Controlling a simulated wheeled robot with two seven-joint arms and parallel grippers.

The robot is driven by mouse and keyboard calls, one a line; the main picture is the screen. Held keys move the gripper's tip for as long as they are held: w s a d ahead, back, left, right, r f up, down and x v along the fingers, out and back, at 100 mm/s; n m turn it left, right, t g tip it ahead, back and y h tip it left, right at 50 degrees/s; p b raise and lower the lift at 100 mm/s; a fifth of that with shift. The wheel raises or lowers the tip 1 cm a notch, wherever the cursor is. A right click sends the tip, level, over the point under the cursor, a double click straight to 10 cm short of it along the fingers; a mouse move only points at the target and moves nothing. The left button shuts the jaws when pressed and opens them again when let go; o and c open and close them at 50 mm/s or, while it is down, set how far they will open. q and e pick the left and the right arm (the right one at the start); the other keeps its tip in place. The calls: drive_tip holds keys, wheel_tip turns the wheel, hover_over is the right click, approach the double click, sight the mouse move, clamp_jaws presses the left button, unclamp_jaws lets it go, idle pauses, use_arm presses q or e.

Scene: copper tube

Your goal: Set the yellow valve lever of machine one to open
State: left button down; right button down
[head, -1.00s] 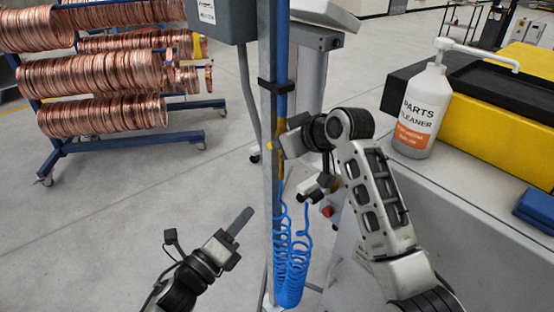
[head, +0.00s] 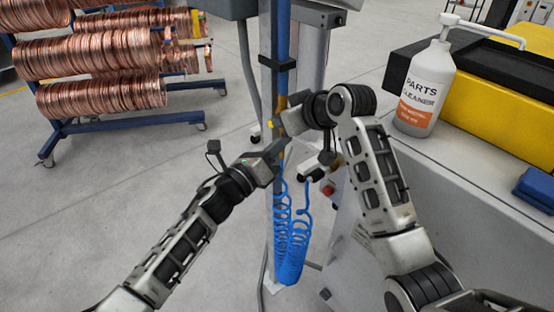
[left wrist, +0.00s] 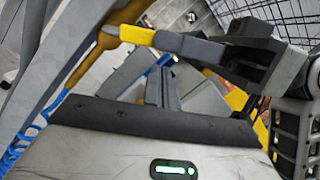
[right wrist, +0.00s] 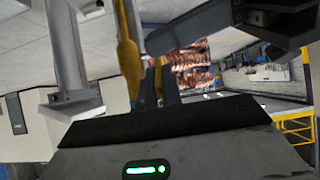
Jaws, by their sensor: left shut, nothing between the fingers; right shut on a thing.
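The yellow valve lever (left wrist: 138,35) sits on a brass valve (left wrist: 95,50) on the pipe of a vertical post. My right gripper (head: 277,120) is shut on the lever; its grey fingers meet the lever's end in the left wrist view. In the right wrist view the lever (right wrist: 158,80) shows between the fingers, beside the brass fitting (right wrist: 128,60). My left gripper (head: 278,150) is shut and empty, just below the right gripper and close to the post. Its fingers (left wrist: 163,88) are together in the left wrist view.
A coiled blue hose (head: 290,245) hangs below the valve. A grey bench (head: 470,165) on the right bears a parts cleaner bottle (head: 422,90). A rack of copper coils (head: 95,95) stands back left. The floor at left is clear.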

use_arm(q)
drive_tip(key=shift+w+a+r, duration=0.2)
drive_tip(key=shift+w+r, duration=0.05)
drive_tip(key=shift+r, duration=0.25)
drive_tip(key=shift+w+a+r, duration=0.25)
drive_tip(key=shift+w+r, duration=0.1)
drive_tip(key=shift+r, duration=0.4)
use_arm(e)
drive_tip(key=c, duration=1.6)
unclamp_jaws()
drive_tip(key=shift+o, duration=0.2)
drive_tip(key=shift+f, duration=0.2)
drive_tip(key=shift+s, duration=0.15)
